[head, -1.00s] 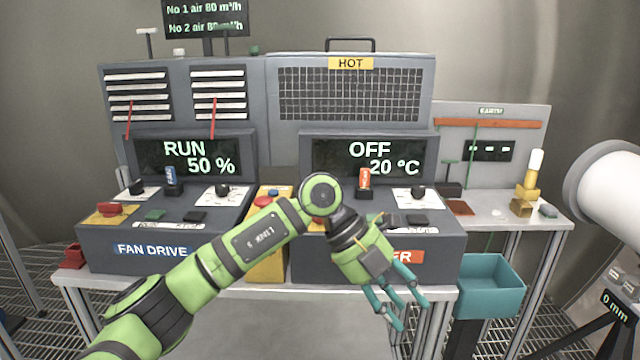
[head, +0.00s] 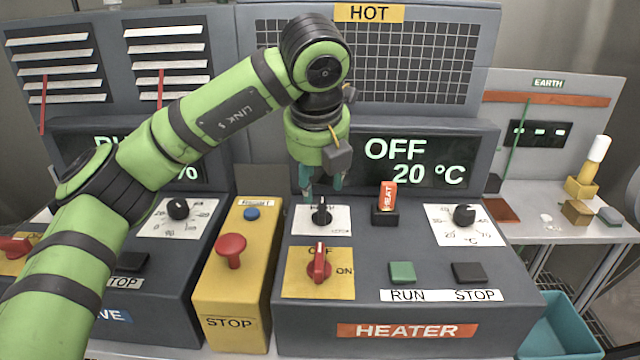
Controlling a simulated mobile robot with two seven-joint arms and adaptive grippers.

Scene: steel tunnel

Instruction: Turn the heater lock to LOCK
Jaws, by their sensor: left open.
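The heater panel (head: 400,355) is at the centre right of the head view. Its lock is most likely the small black knob (head: 322,216) on a white plate (head: 345,226) at the panel's upper left; the plate's print is too small to read. My left gripper (head: 320,190) points down right above this knob, its teal fingers apart and close to the knob's top. Whether they touch it I cannot tell. My right gripper is not in view.
A red ON/OFF switch (head: 319,265) on a yellow plate sits in front of the knob. A yellow STOP box (head: 238,290) with a red button stands left. Right are a black dial (head: 464,215), the green RUN button (head: 402,272) and the black STOP button (head: 469,272). The display (head: 420,163) reads OFF, 20 °C.

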